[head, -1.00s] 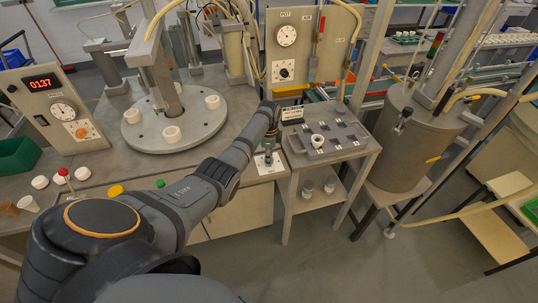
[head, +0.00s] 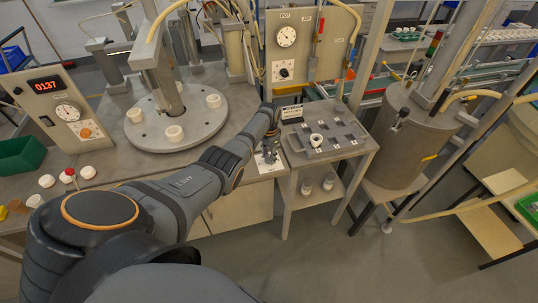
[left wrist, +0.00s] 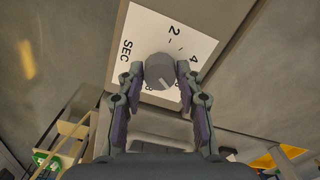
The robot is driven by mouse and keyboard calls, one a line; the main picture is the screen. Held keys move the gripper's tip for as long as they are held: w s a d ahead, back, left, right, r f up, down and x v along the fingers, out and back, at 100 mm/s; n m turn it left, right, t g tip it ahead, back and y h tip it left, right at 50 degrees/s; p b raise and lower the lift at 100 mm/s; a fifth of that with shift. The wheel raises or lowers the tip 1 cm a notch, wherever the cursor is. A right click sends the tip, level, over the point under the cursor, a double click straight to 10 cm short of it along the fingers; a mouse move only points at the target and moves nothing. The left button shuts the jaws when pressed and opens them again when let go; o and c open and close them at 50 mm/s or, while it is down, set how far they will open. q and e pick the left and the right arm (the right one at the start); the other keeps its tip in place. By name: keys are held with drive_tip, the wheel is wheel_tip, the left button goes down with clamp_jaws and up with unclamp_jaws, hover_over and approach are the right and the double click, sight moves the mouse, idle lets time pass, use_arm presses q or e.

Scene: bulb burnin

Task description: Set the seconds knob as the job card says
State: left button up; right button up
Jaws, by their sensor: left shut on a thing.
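The seconds knob (left wrist: 160,72) is a grey round knob with a white pointer line. It sits on a white dial plate (left wrist: 140,40) lettered SEC, with 2 and 4 readable. In the left wrist view its pointer line slants to the lower right, beyond the 4. My left gripper (left wrist: 163,84) is shut on the knob, one finger on each side; the fingers cover part of the dial. In the head view my left gripper (head: 268,157) is at the white plate at the bench's front edge.
A grey tray (head: 335,150) with a white ring stands on a stand right of the gripper. A round turntable (head: 190,135) with white cups is at left. A grey tank (head: 405,145) stands at right.

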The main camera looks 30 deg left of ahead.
use_arm(q)
drive_tip(key=shift+n, duration=0.3)
idle(0.4)
drive_tip(key=o, duration=1.1)
drive_tip(key=shift+o, duration=0.2)
drive_tip(key=shift+r, duration=0.1)
wheel_tip(320, 180, up, 12)
